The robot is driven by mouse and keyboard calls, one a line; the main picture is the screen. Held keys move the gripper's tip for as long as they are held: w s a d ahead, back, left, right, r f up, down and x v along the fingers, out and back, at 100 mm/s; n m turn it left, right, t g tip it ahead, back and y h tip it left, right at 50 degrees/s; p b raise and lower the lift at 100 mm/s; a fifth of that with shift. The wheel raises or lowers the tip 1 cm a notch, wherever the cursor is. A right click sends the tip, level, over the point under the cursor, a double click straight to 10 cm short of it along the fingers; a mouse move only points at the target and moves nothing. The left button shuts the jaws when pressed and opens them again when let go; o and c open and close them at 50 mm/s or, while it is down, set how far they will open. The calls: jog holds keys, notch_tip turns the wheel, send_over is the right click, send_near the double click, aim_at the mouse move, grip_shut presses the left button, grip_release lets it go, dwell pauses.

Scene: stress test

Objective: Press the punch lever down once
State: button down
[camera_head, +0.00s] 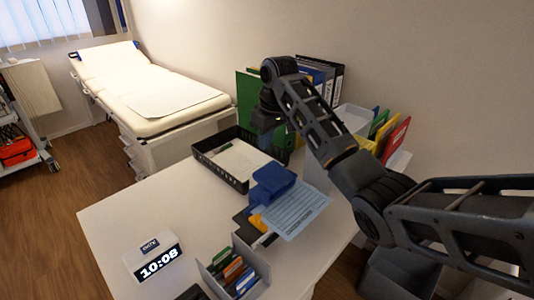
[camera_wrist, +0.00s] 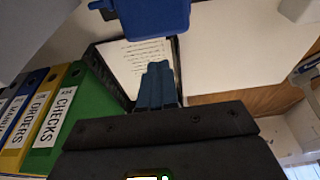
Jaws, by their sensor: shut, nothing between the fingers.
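The punch has a broad blue lever (camera_head: 271,184), raised above a dark base with a yellow part (camera_head: 257,222). A light blue printed form (camera_head: 297,208) lies at the punch's right side; I cannot tell how far it goes into the slot. The lever also shows at the top edge of the wrist view (camera_wrist: 155,14). My gripper (camera_wrist: 158,68) is shut and empty, its fingers together. In the head view its dark end (camera_head: 267,122) hangs over the back of the desk, above the black tray and behind the punch, apart from the lever.
A black tray (camera_head: 207,163) with paper lies behind the punch. Binders (camera_head: 250,95) and a file holder (camera_head: 355,118) stand along the wall. A clock (camera_head: 153,260) and a grey card box (camera_head: 235,272) are in front. The desk's left part is clear.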

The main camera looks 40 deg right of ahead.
jog(key=w+v, duration=0.1)
jog(key=v, duration=0.5)
jog(key=shift+b, duration=0.3)
jog(key=shift+w+d+r, duration=0.1)
dwell(0.4)
